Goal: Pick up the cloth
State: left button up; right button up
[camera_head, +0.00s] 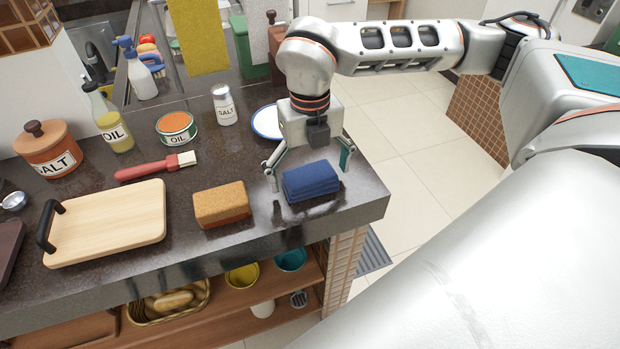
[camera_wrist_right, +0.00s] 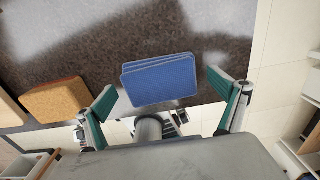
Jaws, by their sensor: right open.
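The cloth (camera_head: 311,182) is a folded dark blue stack lying on the dark counter near its right front corner. My right gripper (camera_head: 309,178) is open and points down above the cloth, one finger to the left of it and one to the right. In the right wrist view the cloth (camera_wrist_right: 159,80) lies ahead between the two spread green-padded fingers (camera_wrist_right: 168,105), with nothing held. My left gripper is not in view.
An orange-brown sponge (camera_head: 221,204) sits left of the cloth. A wooden board (camera_head: 108,222), a red-handled brush (camera_head: 150,168), a salt shaker (camera_head: 223,104) and a white-and-blue plate (camera_head: 266,122) stand near. The counter ends just right of the cloth.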

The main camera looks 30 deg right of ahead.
aim_at(310, 174)
jog(key=c, duration=1.1)
jog(key=shift+r, duration=0.1)
notch_tip(310, 174, up, 20)
jog(key=shift+f+p, duration=0.1)
jog(key=shift+p, duration=0.5)
